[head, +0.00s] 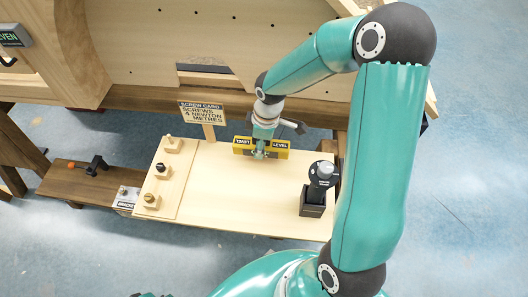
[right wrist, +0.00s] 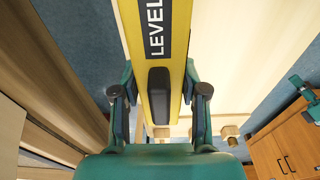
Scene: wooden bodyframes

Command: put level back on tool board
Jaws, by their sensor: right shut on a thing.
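The yellow level (head: 281,149) has black labels reading LEVEL. In the head view it lies across the far part of the light wooden board, near its back edge; whether it touches the board I cannot tell. My right gripper (head: 260,154) comes down over its middle and is shut on it. In the right wrist view the level (right wrist: 177,75) runs lengthwise between the two fingers of my right gripper (right wrist: 158,105). The light wooden board (head: 245,205) is on the table.
A screw card sign (head: 203,113) stands left of the level. A black holder with a tool (head: 314,197) stands at the board's right. A large wooden bodyframe (head: 150,45) rises behind. The board's middle is clear.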

